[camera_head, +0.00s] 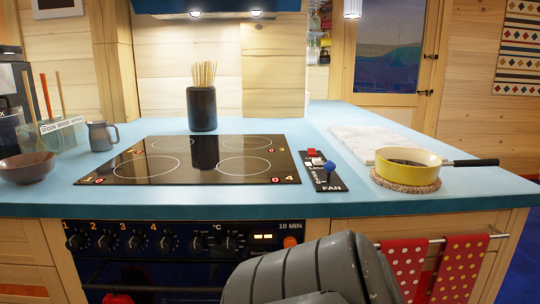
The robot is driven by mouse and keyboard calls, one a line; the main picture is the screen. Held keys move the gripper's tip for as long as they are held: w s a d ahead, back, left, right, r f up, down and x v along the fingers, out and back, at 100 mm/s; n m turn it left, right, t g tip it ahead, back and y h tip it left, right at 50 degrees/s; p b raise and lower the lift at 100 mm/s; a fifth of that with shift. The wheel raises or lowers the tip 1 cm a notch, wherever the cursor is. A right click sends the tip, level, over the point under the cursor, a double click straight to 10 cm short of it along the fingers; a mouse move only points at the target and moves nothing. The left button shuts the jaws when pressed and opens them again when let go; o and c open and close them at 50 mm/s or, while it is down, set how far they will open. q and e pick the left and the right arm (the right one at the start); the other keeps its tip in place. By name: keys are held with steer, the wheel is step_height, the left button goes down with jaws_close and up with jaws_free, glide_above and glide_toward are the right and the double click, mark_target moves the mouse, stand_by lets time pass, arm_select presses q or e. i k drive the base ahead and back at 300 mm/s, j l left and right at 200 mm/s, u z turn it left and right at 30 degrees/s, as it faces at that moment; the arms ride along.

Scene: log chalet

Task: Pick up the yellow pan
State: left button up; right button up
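The yellow pan (412,172) sits upright on a round woven trivet (406,186) at the right side of the blue counter. Its inside looks white with something dark at the bottom. Its black handle (475,162) points right, toward the counter's right edge. Grey parts of one of my arms fill the bottom middle of the view, in front of the oven and below the pan. I cannot see either gripper, and nothing touches the pan.
A black cooktop (200,172) and a fan control panel (322,176) lie left of the pan. A white board (375,139) lies just behind it. Two dotted towels, the left one red (403,262), hang below the counter edge. A mug (101,136) and bowl (26,168) stand far left.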

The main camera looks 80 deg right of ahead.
mark_target(407, 166)
steer(key=z, duration=3.4)
steer(key=i+l+u, duration=0.1)
steer(key=u, duration=0.3)
steer(key=l+u, duration=0.25)
steer(key=u, duration=0.15)
steer(key=l+u, duration=0.5)
steer(key=l, duration=0.6)
steer(key=l+u, duration=0.15)
steer(key=l, duration=0.95)
